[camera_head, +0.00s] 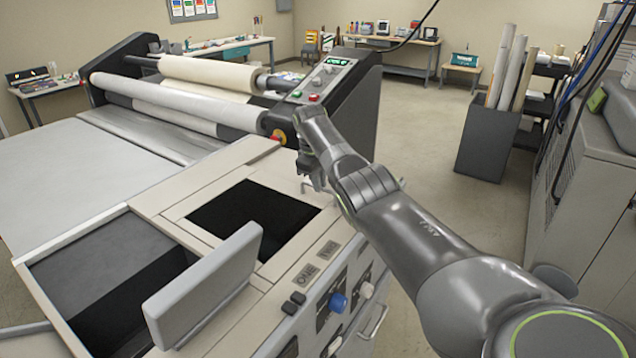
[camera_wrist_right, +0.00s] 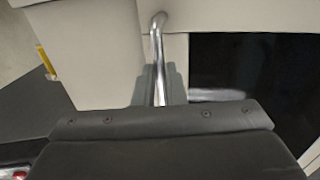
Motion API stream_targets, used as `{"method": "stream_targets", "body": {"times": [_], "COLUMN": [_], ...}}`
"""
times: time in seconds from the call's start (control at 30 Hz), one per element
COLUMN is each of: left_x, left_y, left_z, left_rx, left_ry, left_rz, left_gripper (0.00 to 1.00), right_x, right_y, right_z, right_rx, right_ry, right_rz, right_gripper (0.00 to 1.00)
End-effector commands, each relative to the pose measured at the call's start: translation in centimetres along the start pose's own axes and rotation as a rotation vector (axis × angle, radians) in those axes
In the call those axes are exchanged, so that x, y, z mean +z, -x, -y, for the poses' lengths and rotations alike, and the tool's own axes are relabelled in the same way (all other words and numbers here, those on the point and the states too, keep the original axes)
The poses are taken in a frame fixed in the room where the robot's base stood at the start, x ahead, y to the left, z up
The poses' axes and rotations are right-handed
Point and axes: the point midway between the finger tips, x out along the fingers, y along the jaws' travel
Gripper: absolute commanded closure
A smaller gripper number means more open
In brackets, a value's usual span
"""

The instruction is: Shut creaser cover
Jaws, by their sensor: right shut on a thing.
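The creaser unit is built into a beige cabinet top (camera_head: 165,210) in front of the large rollers. A dark rectangular opening (camera_head: 255,215) lies uncovered in it, and I cannot tell for sure which panel is its cover. My right gripper (camera_head: 308,182) reaches in over the right edge of this opening. It is shut on a thin metal handle (camera_wrist_right: 158,60), whose bar passes between the fingers in the right wrist view. The handle bends into a beige panel (camera_wrist_right: 95,45), with the dark opening (camera_wrist_right: 240,70) to its right. My left gripper is out of view.
A grey panel (camera_head: 205,290) stands up beside a second dark opening (camera_head: 105,285). Knobs and switches (camera_head: 337,302) line the cabinet's front. The laminator's end housing (camera_head: 345,115) rises behind my gripper. A bin of rolls (camera_head: 490,135) stands on the floor at right.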

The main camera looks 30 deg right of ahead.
Motion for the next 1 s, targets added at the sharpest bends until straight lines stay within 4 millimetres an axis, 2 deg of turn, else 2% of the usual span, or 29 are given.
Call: {"method": "stream_targets", "body": {"times": [0.3, 0.33, 0.5, 0.83, 1.0], "left_x": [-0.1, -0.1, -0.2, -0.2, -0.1], "left_y": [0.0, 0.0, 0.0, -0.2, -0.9], "left_z": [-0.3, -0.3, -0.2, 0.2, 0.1], "left_rx": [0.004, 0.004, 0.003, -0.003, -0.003], "left_ry": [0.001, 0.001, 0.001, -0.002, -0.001], "left_rz": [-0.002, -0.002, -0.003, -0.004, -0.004], "left_gripper": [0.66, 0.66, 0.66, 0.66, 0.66], "right_x": [-0.1, -0.1, -0.1, -0.1, -0.2], "right_y": [-0.3, -0.3, -0.3, 0.0, 1.8], "right_z": [0.4, 0.4, 0.4, 0.2, 0.1], "right_rx": [-0.010, -0.010, -0.008, -0.003, 0.000], "right_ry": [0.004, 0.004, 0.003, 0.002, 0.002], "right_rz": [0.002, 0.002, 0.001, -0.002, -0.005], "right_gripper": [1.00, 0.88, 0.67, 0.67, 0.67]}}
